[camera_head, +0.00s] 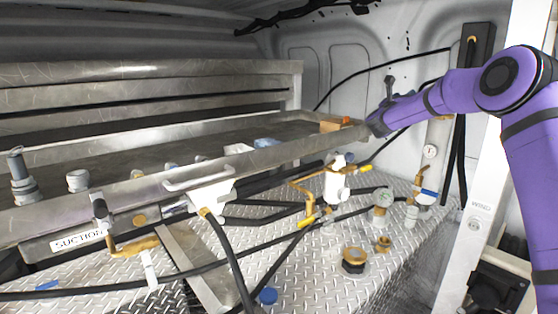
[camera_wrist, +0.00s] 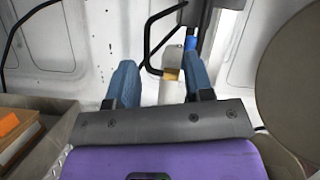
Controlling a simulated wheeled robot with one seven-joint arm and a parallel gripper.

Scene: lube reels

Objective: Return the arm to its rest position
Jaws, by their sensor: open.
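My purple arm (camera_head: 455,93) comes in from the right in the head view and reaches left, its far end beside the right end of the metal tray. In the wrist view my gripper (camera_wrist: 160,80) has its two blue fingers spread wide, with nothing held between them. Beyond the fingers stand a pale post with a yellowish patch (camera_wrist: 171,74) and a black bent handle (camera_wrist: 152,35). I cannot tell the exact gap to them. In the head view the fingers are not clearly visible.
The long metal tray (camera_head: 75,150) runs across the left, with an orange-brown box (camera_head: 333,124) at its right end, close to my arm. Valves, hoses and a white fitting (camera_head: 337,180) crowd the diamond-plate floor (camera_head: 330,265) below. A white post (camera_head: 485,190) stands at right.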

